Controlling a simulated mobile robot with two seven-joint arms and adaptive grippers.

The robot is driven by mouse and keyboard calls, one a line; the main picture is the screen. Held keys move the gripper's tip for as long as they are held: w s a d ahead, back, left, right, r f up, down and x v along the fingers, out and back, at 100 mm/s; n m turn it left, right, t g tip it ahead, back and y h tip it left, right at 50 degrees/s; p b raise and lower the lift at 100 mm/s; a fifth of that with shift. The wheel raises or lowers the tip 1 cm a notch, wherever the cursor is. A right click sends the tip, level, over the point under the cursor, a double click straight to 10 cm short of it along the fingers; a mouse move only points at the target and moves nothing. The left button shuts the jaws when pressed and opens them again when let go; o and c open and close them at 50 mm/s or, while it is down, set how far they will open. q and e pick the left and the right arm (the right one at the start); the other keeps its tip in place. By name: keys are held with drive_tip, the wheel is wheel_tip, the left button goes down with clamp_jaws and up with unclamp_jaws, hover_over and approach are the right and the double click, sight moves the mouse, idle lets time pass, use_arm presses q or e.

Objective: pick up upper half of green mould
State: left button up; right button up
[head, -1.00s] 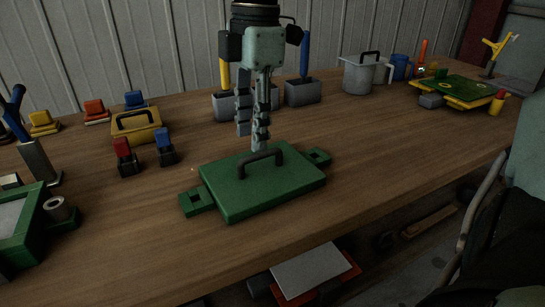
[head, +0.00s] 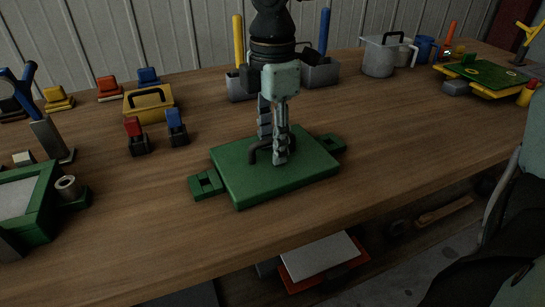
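The upper half of the green mould (head: 310,167) lies flat on the wooden table in the head view. It is a green slab with a dark arched handle (head: 256,149) on top and a lug with a square hole at each end. My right gripper (head: 274,151) points down over it, with its two fingers apart around the handle. The nearer finger reaches low in front of the handle and hides part of it. The farther fingertip is partly hidden, and I cannot tell whether either finger touches the handle. My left gripper is not in view.
A green frame with a grey inside (head: 42,218) stands at the left edge. A yellow block with a handle (head: 148,106) and small red and blue clamps (head: 174,127) are behind left. Grey bins (head: 320,72) and a pot (head: 379,57) stand at the back. The table front right is clear.

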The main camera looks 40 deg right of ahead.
clamp_jaws()
drive_tip(key=shift+r, duration=0.1)
idle(0.6)
